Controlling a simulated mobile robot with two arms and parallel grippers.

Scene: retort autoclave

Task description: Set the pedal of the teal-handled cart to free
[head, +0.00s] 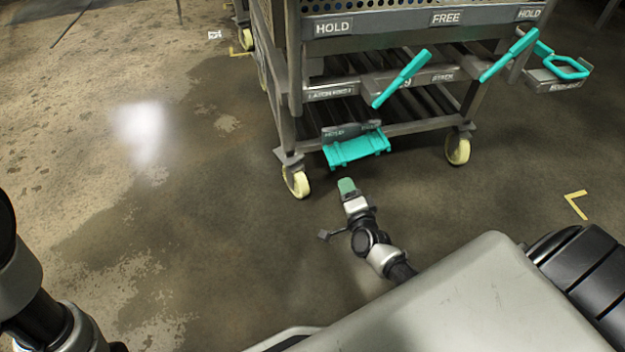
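The cart (385,128) is a grey metal frame on cream wheels, with teal handles. Its teal pedal (357,149) sits low at the front, below a dark labelled plate (350,130); the plate's small lettering is too blurred to read surely. My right gripper (347,188), with greenish fingertips, is low over the floor, just in front of and below the pedal, with a gap between them. Its fingers overlap in this view, so their opening does not show. My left arm shows at the lower left, but its gripper is out of view.
Two teal levers (402,79) (509,55) slant from the cart's front, below a rail marked HOLD, FREE, HOLD. A teal loop handle (562,66) sticks out at right. Front wheels (296,182) (457,149) flank the pedal. Floor at left (140,230) is clear.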

